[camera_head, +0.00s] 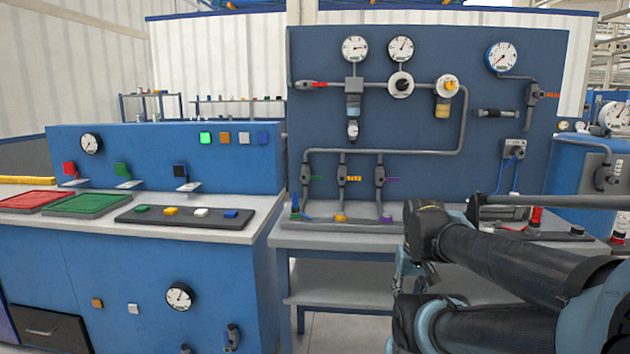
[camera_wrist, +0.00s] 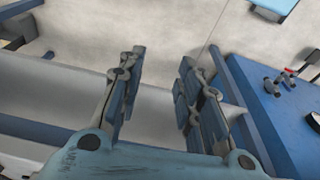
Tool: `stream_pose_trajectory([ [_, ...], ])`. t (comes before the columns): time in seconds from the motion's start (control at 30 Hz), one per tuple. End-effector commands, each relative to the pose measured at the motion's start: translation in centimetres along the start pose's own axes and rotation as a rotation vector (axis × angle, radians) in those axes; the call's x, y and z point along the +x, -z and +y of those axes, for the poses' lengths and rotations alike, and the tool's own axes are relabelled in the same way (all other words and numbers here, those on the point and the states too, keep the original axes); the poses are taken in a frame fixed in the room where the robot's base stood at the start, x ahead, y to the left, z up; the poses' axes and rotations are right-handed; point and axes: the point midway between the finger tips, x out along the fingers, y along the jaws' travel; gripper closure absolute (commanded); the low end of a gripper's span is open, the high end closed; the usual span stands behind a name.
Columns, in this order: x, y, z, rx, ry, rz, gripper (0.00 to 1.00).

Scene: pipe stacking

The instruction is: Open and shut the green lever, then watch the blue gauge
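I cannot tell which is the task's green lever. Several white-faced gauges show, among them one on the left console (camera_head: 90,143) and one at the tall panel's upper right (camera_head: 501,57); none has a clearly blue face. My gripper (camera_wrist: 160,58) is open and empty in the wrist view, over bare floor, away from the levers.
The left console top holds a red tray (camera_head: 32,201), a green tray (camera_head: 88,204) and a dark strip of coloured buttons (camera_head: 185,216). The grey workbench (camera_head: 345,240) carries pipes. My arm covers its right part. A blue tank (camera_head: 580,165) stands at far right.

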Motion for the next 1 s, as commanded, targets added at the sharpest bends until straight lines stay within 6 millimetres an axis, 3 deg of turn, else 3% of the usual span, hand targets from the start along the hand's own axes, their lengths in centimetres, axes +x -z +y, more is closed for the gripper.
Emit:
stream_pose_trajectory([
  [0.3, -0.7, -0.3, 0.0, 0.001, 0.000, 0.021, 0.68],
  [0.37, -1.2, 0.7, 0.0, 0.004, 0.000, 0.048, 0.68],
  [0.47, -2.5, 4.4, -0.1, 0.015, 0.002, 0.135, 0.68],
  [0.7, -7.0, 17.4, -1.2, 0.117, 0.059, 0.453, 0.68],
  [0.8, -8.0, 21.6, -2.5, 0.191, 0.117, 0.554, 0.68],
  [1.0, -8.5, 27.9, -5.8, 0.367, 0.280, 0.700, 0.68],
])
